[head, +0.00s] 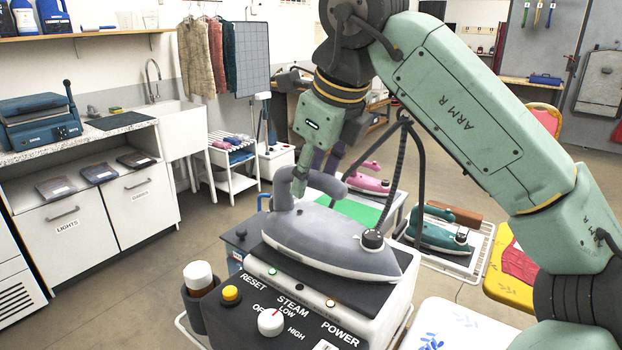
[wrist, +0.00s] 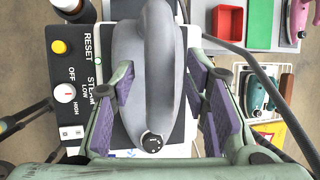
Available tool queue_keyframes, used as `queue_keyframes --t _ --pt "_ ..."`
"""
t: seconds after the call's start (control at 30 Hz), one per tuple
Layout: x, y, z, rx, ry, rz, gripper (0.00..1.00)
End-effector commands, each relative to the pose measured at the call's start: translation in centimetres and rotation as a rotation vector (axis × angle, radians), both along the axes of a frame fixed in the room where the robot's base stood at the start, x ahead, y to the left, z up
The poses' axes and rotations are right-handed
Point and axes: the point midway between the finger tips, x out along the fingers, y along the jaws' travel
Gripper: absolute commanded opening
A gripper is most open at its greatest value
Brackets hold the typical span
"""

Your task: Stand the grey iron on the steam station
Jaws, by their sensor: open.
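The grey iron (head: 330,240) lies level on its soleplate on top of the steam station (head: 290,320), its tip pointing right. Its base looks to be resting on the station's top plate. The iron also shows in the wrist view (wrist: 147,45), seen from above. My gripper (wrist: 163,85) is open, with a purple-padded finger on each side of the iron's handle. A gap shows between the right pad and the iron; the left pad is close to its side. In the head view the fingers are partly hidden behind the handle.
A teal iron (head: 440,232) sits in a white tray to the right, and a pink iron (head: 366,182) stands behind. A capped bottle (head: 198,276) is at the station's left side. A yellow stool (head: 510,275) stands at right. Open floor lies to the left.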

Motion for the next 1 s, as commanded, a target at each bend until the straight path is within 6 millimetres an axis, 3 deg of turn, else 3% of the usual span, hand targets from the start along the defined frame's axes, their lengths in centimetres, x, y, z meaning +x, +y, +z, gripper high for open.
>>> queue_keyframes --t 0.3,0.5,1.0 --pt "-2.5 -1.4 6.2 -0.002 -0.003 -0.002 0.42" --pt "-3.5 -2.0 8.8 -0.002 -0.001 -0.001 0.42" --pt "-3.8 -2.2 9.5 -0.001 -0.001 0.001 0.42"
